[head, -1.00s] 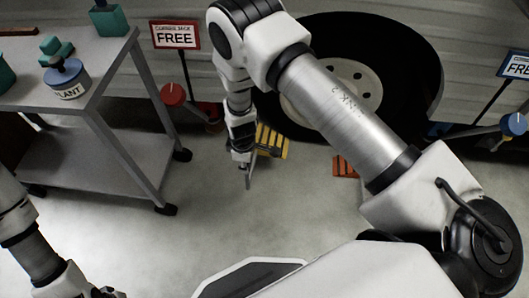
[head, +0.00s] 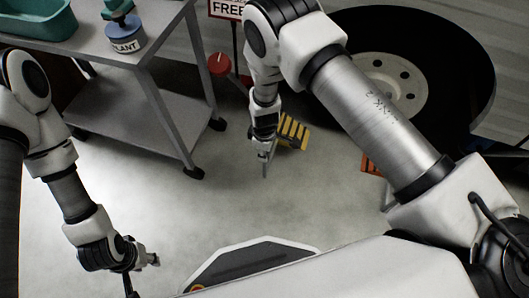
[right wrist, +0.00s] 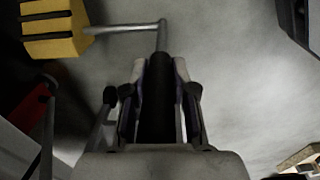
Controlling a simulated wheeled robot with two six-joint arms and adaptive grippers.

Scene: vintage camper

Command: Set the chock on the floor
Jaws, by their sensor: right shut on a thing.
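The yellow chock (head: 292,131) with black stripes is beside my right gripper in the head view, in front of the wheel. It also shows at the top left of the right wrist view (right wrist: 52,46), where a bent grey rod joins it to a black grip (right wrist: 158,95). My right gripper (head: 265,158) is shut on that grip, whose lower part lies between the fingers (right wrist: 160,110). I cannot tell whether the chock touches the floor. My left gripper (head: 142,272) is low at the left, apart from the chock, with its fingers spread and empty.
The black tyre (head: 470,75) stands behind my right arm. An orange striped block (head: 371,166) is partly hidden by that arm. The floor (head: 225,205) in the middle is clear.

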